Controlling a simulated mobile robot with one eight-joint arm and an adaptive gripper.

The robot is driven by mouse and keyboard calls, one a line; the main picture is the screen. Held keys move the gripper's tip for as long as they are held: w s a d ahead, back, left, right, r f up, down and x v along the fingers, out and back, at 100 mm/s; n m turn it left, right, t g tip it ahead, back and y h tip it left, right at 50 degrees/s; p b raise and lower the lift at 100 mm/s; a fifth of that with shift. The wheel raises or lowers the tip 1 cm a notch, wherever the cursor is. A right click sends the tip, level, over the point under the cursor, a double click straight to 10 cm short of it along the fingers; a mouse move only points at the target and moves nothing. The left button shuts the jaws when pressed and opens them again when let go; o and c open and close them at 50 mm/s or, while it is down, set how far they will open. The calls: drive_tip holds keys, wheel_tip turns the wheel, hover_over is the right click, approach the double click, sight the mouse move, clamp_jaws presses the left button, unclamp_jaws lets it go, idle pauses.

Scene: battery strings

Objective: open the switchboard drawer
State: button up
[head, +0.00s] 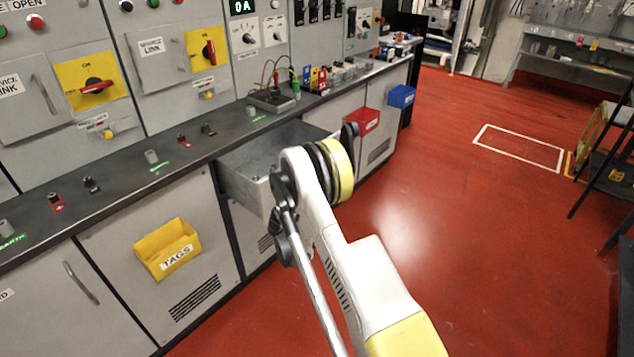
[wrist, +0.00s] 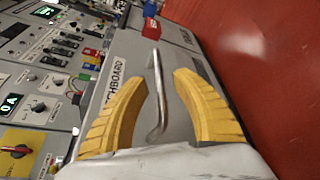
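The switchboard drawer (head: 243,182) stands pulled out from under the dark bench top in the head view, with part of its open inside showing. My arm hides its front there. In the wrist view the grey drawer front (wrist: 122,62) carries a partly covered label ending in "CHBOARD". Its metal bar handle (wrist: 157,92) runs between the two yellow fingers of my gripper (wrist: 160,80). The fingers are spread, with a visible gap on each side of the handle. My gripper's fingers are hidden in the head view.
A yellow TAGS bin (head: 167,248) hangs on the cabinet left of the drawer. A red bin (head: 365,122) and a blue bin (head: 401,96) hang farther along. The red floor (head: 480,220) to the right is clear, with a black ladder-like stand (head: 605,165) at the far right.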

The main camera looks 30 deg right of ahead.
drive_tip(key=v, duration=0.8)
drive_tip(key=shift+s+a, duration=0.2)
drive_tip(key=shift+a, duration=0.05)
drive_tip(key=shift+r, duration=0.15)
drive_tip(key=s+a+r+m+g+y, duration=0.1)
drive_tip(key=s+a+r+m+y, duration=0.25)
drive_tip(key=s+r, duration=0.4)
drive_tip(key=s+a+r+m+g+y, duration=0.1)
drive_tip(key=s+a+r+m+y, duration=0.25)
drive_tip(key=r, duration=0.75)
drive_tip(key=s+a+r+m+y, duration=0.1)
drive_tip(key=s+a, duration=0.5)
drive_tip(key=s, duration=0.6)
drive_tip(key=s+a+r+m+y, duration=0.1)
drive_tip(key=s+a+m+y, duration=0.3)
drive_tip(key=s, duration=0.8)
drive_tip(key=shift+a+m+g, duration=0.3)
drive_tip(key=shift+a+m, duration=0.6)
drive_tip(key=shift+m, duration=0.2)
drive_tip(key=shift+w+r, duration=0.1)
